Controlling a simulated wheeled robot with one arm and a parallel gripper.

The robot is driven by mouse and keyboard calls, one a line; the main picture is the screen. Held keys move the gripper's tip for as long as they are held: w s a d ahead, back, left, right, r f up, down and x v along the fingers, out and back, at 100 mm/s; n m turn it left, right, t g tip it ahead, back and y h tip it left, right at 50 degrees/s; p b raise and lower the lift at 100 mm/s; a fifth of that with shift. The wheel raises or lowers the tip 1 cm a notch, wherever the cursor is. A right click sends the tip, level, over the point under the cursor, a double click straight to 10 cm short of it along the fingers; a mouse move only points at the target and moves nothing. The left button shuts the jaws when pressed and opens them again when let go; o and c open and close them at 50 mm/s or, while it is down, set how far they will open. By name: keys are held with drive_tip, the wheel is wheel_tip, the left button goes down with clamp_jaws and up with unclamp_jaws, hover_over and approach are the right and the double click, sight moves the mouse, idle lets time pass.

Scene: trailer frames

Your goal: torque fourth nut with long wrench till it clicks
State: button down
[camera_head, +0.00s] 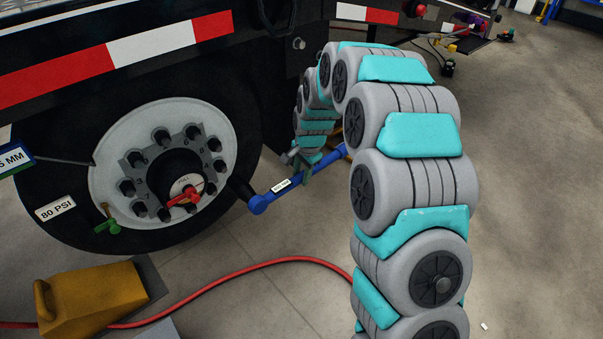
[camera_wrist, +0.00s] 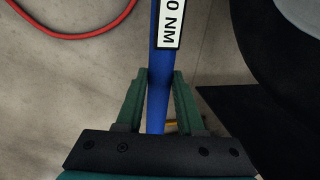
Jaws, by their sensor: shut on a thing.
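My gripper (camera_wrist: 160,85) is shut on the blue long wrench (camera_wrist: 160,60), with its green fingers on either side of the handle. The handle carries a white label ending in "0 NM". In the head view the wrench (camera_head: 305,181) sticks out from my gripper (camera_head: 306,172) toward the wheel. Its dark socket end (camera_head: 241,188) is near the right edge of the wheel hub (camera_head: 110,185); it appears apart from the nuts. Several dark nuts (camera_head: 193,131) ring the hub, with small numbers beside them. I cannot read every number.
A black tire (camera_head: 242,100) surrounds the hub under the trailer. A red hose (camera_head: 270,262) crosses the floor. A yellow wheel chock (camera_head: 95,300) stands at the front left. Tags reading "80 PSI" (camera_head: 55,208) and "5 MM" (camera_head: 14,160) are at left. Floor right of my arm is mostly clear.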

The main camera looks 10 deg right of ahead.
drive_tip(key=shift+w+r, duration=0.1)
drive_tip(key=shift+w+a+p, duration=0.5)
drive_tip(key=shift+w+a, duration=0.3)
drive_tip(key=shift+w, duration=0.3)
drive_tip(key=shift+w+a+p, duration=0.45)
drive_tip(key=shift+w+a, duration=0.3)
drive_tip(key=shift+w, duration=0.35)
drive_tip(key=shift+w+a+p, duration=0.2)
drive_tip(key=shift+w+a, duration=0.15)
drive_tip(key=shift+w, duration=0.2)
drive_tip(key=shift+w+a+p, duration=0.15)
drive_tip(key=shift+w+a, duration=0.15)
drive_tip(key=shift+w, duration=0.25)
idle(1.4)
drive_tip(key=shift+f+y, duration=0.3)
drive_tip(key=shift+f, duration=0.1)
drive_tip(key=shift+f, duration=0.2)
drive_tip(key=shift+f+g+y, duration=0.5)
drive_tip(key=shift+f+y, duration=0.1)
drive_tip(key=shift+f, duration=0.2)
idle(0.7)
